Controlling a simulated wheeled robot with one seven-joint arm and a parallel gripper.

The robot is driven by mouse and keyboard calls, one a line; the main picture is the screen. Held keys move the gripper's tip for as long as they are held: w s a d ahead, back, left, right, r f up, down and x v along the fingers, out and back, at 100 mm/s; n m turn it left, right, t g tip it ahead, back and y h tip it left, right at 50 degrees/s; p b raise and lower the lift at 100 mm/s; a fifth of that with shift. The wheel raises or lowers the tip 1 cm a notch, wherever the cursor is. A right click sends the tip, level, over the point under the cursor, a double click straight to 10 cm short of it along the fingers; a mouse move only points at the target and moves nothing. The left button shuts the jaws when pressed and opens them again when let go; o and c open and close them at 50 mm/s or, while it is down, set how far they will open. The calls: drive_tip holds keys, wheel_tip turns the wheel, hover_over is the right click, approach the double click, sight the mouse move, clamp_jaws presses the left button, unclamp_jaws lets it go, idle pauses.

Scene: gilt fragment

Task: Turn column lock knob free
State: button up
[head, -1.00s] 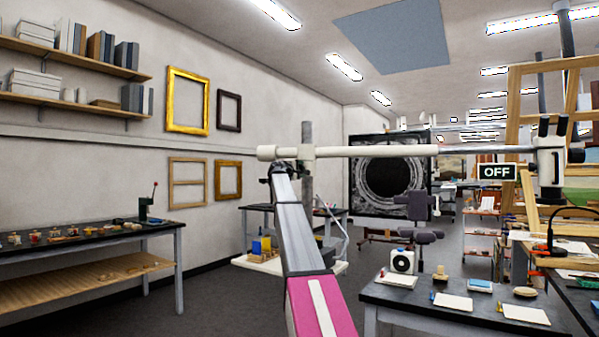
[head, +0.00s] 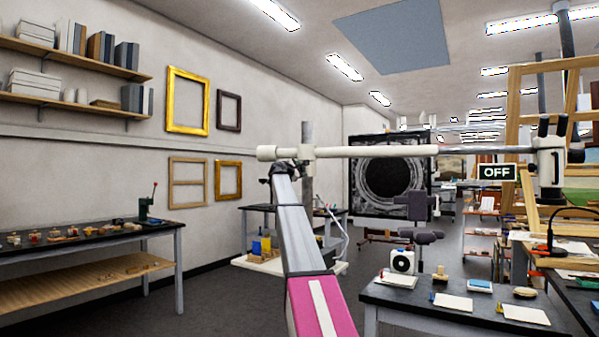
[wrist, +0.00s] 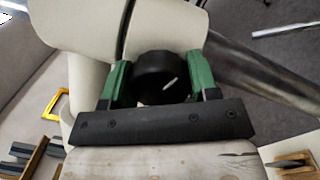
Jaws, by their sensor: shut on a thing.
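The column lock knob (wrist: 162,78) is a round black knob with a short white mark, seen in the wrist view on the cream clamp housing (wrist: 75,28). My gripper (wrist: 161,82) has its two green fingers on either side of the knob, shut on it. The white mark is tilted, rising to the right. In the head view the clamp (head: 306,152) sits on the grey column (head: 308,133), where the white horizontal boom meets it. My arm reaches up to it, and the knob and fingertips are hard to make out there.
The white boom (head: 420,150) runs right to a microscope head (head: 550,165) beside an "OFF" sign (head: 496,172). A dark-topped table (head: 455,306) with small items stands at the lower right. A workbench (head: 85,238) runs along the left wall. Dark floor lies between them.

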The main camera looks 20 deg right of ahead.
drive_tip(key=o, duration=0.9)
drive_tip(key=v, duration=1)
drive_tip(key=shift+s+a, duration=0.25)
drive_tip(key=shift+a, duration=0.1)
